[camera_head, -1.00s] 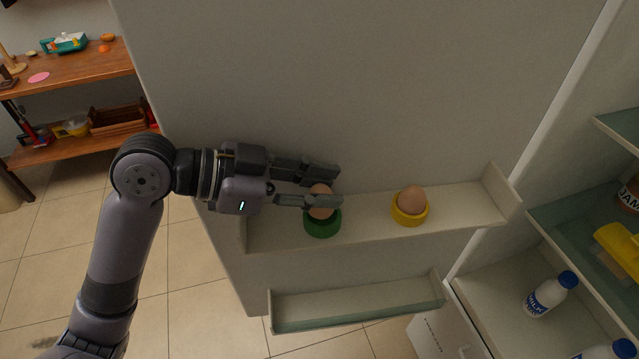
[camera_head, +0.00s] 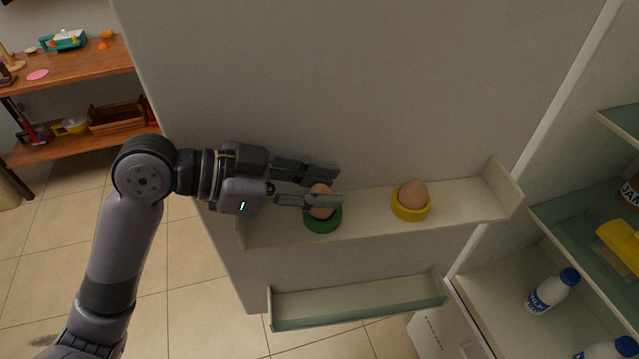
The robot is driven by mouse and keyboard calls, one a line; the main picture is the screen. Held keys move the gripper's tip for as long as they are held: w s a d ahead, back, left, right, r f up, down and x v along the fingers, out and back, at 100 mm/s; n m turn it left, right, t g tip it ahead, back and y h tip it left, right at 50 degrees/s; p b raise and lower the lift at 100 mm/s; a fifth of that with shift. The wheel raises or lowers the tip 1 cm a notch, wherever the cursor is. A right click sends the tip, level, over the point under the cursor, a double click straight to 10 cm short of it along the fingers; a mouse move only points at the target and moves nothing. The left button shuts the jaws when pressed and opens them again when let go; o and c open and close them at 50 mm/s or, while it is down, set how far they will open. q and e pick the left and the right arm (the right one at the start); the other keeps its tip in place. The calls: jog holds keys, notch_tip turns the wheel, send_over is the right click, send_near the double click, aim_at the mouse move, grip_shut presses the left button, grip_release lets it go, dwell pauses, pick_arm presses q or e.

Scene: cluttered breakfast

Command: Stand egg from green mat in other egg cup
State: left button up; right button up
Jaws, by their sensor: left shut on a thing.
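A brown egg (camera_head: 321,212) is at the green egg cup (camera_head: 323,225) on the upper door shelf. My left gripper (camera_head: 322,188) comes in from the left and is shut on this egg, one finger behind it and one in front. The front finger hides part of the egg, so I cannot tell whether it rests fully in the cup. A second brown egg (camera_head: 413,193) stands upright in the yellow egg cup (camera_head: 411,212), to the right on the same shelf. No green mat can be made out. My right gripper is not in view.
The door shelf (camera_head: 462,208) has a low front lip and a raised right end wall. An empty lower shelf (camera_head: 355,302) sits below. At the right are fridge shelves with a milk bottle (camera_head: 552,291). A wooden table (camera_head: 85,68) stands at the far left.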

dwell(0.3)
pick_arm(q)
jog(key=o, duration=1.1)
jog(key=o, duration=0.5)
jog(key=shift+a, duration=0.1)
jog(key=shift+a+r, duration=0.2)
jog(key=shift+a, duration=0.25)
jog(key=p+v, duration=0.1)
jog(key=v, duration=0.4)
jog(key=shift+s, duration=0.15)
jog(key=v, duration=0.7)
jog(key=shift+a, duration=0.4)
